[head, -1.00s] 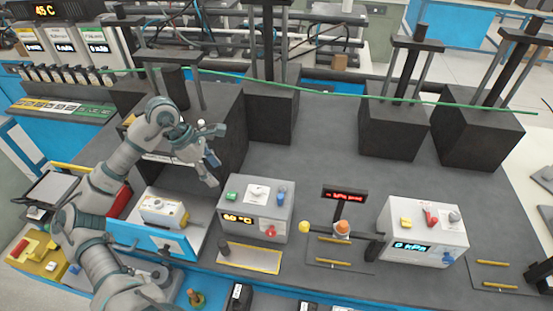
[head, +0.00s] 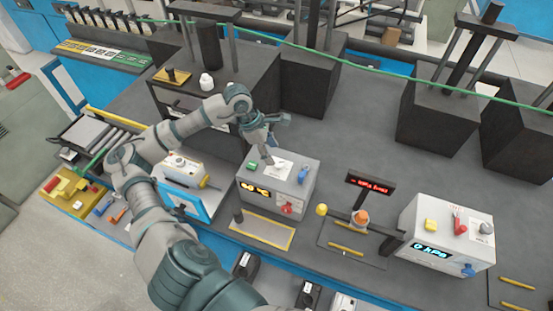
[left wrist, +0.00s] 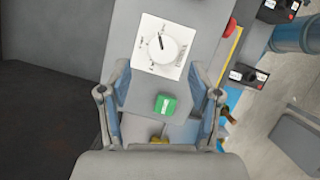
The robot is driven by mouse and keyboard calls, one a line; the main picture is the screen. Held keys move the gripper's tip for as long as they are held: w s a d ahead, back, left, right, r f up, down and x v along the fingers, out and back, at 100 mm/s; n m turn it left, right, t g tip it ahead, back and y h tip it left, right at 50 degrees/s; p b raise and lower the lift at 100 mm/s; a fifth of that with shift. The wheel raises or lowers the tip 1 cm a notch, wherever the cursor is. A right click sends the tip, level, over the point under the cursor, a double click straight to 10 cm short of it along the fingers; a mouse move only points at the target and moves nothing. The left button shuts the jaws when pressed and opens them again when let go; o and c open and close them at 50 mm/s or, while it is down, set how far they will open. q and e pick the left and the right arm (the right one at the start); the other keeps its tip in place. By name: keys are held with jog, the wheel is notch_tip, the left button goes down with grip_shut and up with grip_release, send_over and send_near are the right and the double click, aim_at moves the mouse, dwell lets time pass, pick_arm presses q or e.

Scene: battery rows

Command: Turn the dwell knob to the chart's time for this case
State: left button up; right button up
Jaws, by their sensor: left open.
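A grey control box (head: 262,207) with an orange display stands mid-bench in the head view. On its top is a white dial plate (head: 281,167) with a knob. In the left wrist view the white knob (left wrist: 164,46) has a dark pointer line and marks around it too small to read. My left gripper (head: 268,152) is over the box top, close to the dial plate. In the left wrist view its fingers (left wrist: 160,80) are apart and empty, with the knob beyond the tips. My right gripper is not in view. I cannot make out a readable chart.
A green button (head: 252,167), a blue knob (head: 303,174) and a red knob (head: 287,208) are on the same box. The green button (left wrist: 165,104) shows between the fingers. A second box (head: 420,225) reading kPa stands right. Dark press blocks (head: 312,85) stand behind.

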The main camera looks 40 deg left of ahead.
aim_at(277, 162)
pick_arm(q)
jog(key=x, duration=0.4)
jog(key=shift+s, duration=0.1)
jog(key=shift+d+f, duration=0.2)
jog(key=shift+f, duration=0.1)
jog(key=c, duration=1.1)
